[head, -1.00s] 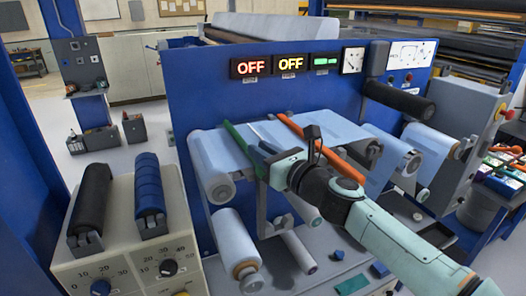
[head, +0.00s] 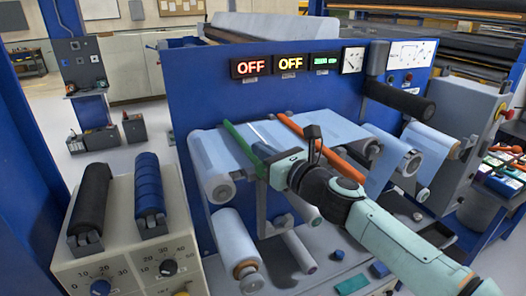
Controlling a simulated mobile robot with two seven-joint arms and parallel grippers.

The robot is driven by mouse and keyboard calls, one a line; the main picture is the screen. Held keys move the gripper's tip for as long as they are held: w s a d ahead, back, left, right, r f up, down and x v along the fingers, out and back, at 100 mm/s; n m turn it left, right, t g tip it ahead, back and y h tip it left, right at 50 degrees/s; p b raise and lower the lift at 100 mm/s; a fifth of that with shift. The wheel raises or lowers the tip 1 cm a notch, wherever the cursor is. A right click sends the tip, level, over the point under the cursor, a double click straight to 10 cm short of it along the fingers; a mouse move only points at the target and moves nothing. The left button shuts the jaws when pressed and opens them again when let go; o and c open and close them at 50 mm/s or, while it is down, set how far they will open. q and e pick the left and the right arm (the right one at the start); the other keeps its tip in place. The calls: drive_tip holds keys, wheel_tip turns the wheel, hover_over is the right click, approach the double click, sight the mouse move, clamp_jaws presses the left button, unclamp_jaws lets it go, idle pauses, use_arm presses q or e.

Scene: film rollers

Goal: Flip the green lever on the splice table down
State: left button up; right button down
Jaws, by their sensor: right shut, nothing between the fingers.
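The green lever (head: 240,139) is a long thin bar at the left side of the splice table (head: 213,152). It slants from its far upper end down toward my right gripper, and its near end is partly hidden there. My right gripper (head: 265,160) is shut and empty, with its tip at or very near the lever's near end; I cannot tell whether they touch. An orange lever (head: 296,130) runs along the right side of the table, partly behind my right wrist. My left gripper is not in view.
White film rolls (head: 232,236) hang below the table, with more rollers at the right. A beige console with knobs (head: 120,252) and black and blue rollers stands at the left. A blue panel (head: 195,85) with OFF signs rises behind.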

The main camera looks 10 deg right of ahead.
idle(0.4)
drive_tip(key=c, duration=0.7)
unclamp_jaws()
drive_tip(key=shift+s+d, duration=0.3)
drive_tip(key=shift+s, duration=0.1)
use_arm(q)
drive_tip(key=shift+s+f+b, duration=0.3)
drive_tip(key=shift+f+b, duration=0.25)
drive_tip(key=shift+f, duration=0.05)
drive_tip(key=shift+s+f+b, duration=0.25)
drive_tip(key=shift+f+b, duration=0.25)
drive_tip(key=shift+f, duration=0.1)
use_arm(e)
drive_tip(key=v, duration=1.2)
drive_tip(key=shift+s+d, duration=0.1)
drive_tip(key=shift+s, duration=0.1)
drive_tip(key=shift+f, duration=0.1)
